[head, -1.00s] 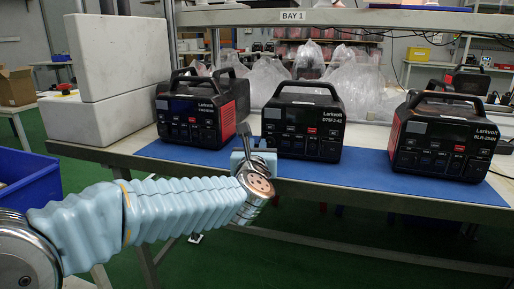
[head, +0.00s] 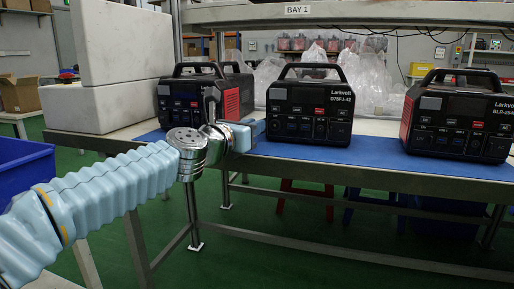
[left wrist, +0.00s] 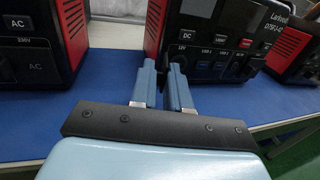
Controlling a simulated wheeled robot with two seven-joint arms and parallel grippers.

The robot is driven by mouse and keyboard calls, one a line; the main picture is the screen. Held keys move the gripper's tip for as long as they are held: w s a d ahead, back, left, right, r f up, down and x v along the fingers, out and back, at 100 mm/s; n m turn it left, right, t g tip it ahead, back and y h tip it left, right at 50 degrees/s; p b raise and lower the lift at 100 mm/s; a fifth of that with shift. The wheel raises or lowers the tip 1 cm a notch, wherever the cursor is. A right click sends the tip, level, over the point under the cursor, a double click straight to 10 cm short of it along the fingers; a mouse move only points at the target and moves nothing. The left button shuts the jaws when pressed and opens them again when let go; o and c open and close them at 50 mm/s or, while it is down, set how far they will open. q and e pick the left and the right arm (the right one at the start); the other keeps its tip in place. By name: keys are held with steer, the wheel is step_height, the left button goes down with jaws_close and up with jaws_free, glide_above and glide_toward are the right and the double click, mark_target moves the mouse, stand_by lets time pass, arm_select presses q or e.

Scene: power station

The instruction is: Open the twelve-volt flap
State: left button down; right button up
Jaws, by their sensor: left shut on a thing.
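Three black and red power stations stand on the blue mat. The middle power station (head: 311,104) is marked D75FJ-42; its front panel (left wrist: 220,45) also shows in the left wrist view, with a 12V label at its left. The twelve-volt flap (left wrist: 179,59) lies just under that label, mostly hidden by my fingers. My left gripper (head: 258,127) is at the lower left corner of the middle station's front. In the left wrist view its two blue fingers (left wrist: 163,63) are shut on the flap, with a narrow gap between them. My right gripper is not in view.
The left power station (head: 237,97) stands close beside my gripper, and the right power station (head: 459,114) is farther off. The blue mat (head: 375,155) is clear in front. White blocks (head: 118,115) and a blue bin (head: 25,165) are at the left.

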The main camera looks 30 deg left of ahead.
arm_select(q)
steer(key=m+h, duration=0.1)
steer(key=h, duration=0.1)
steer(key=a+m+h, duration=0.1)
steer(key=h, duration=0.1)
steer(key=shift+w+a+r+m+g, duration=0.15)
steer(key=shift+w+m+g, duration=0.05)
steer(key=shift+m+g, duration=0.1)
steer(key=shift+w+a+m+g+h+p, duration=0.1)
steer(key=shift+a+m+g+h+p, duration=0.15)
steer(key=shift+m+h, duration=0.4)
steer(key=shift+w+a+m+g+h+p, duration=0.15)
steer(key=shift+m+g+h, duration=0.2)
steer(key=shift+h, duration=0.45)
steer(key=shift+w+a+m+g+h+p, duration=0.1)
steer(key=shift+a+m+g+h+p, duration=0.1)
steer(key=shift+m+h, duration=0.45)
steer(key=c, duration=1.2)
jaws_free()
steer(key=shift+o, duration=0.2)
steer(key=p+v, duration=0.2)
steer(key=v, duration=1.1)
steer(key=shift+s+a, duration=0.2)
steer(key=shift+a, duration=0.2)
